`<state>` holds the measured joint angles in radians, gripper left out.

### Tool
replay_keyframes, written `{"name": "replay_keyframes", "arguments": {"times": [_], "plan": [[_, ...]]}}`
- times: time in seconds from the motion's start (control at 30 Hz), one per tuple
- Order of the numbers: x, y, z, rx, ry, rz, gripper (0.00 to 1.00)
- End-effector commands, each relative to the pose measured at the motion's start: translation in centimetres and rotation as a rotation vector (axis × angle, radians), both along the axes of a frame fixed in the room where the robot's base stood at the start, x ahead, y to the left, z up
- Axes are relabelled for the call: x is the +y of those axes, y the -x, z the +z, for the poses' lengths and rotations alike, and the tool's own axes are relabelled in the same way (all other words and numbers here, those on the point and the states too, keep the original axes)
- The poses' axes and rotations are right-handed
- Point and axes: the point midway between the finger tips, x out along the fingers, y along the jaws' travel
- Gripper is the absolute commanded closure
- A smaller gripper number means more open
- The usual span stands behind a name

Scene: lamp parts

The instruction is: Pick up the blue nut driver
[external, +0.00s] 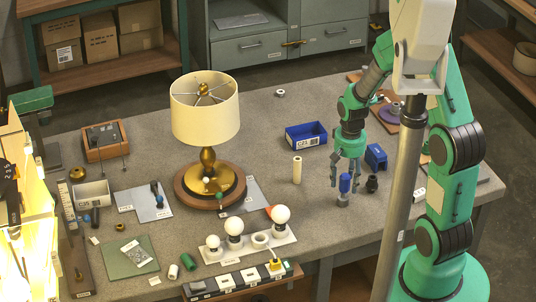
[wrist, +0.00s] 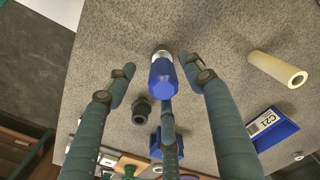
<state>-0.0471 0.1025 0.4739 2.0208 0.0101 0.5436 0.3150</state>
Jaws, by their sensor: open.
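The blue nut driver (external: 345,184) stands upright on the grey bench at the right, its blue handle above a silver lower end. In the wrist view the blue handle (wrist: 163,74) shows near the middle, with the silver end beyond it. My gripper (external: 347,170) is open, pointing down over the driver. In the wrist view its fingers (wrist: 157,68) are spread around the handle, with gaps on the left and right. Whether the lower finger touches the handle I cannot tell.
A black fitting (external: 371,184) and a blue block (external: 376,156) stand close by on the right. A cream tube (external: 297,170) stands to the left, with a blue bin (external: 306,133) behind it. A lamp (external: 205,110) and a bulb strip (external: 248,244) are farther left.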

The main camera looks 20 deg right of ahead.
Motion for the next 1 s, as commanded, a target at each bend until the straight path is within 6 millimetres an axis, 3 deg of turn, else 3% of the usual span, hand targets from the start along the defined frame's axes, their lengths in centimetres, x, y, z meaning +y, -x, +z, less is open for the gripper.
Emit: {"name": "replay_keyframes", "arguments": {"times": [0.53,1.0], "plan": [[0.1,0.0,-0.9,-0.001,0.0,0.0,0.47],[0.4,-0.2,-5.5,-0.001,0.0,0.0,0.47]]}}
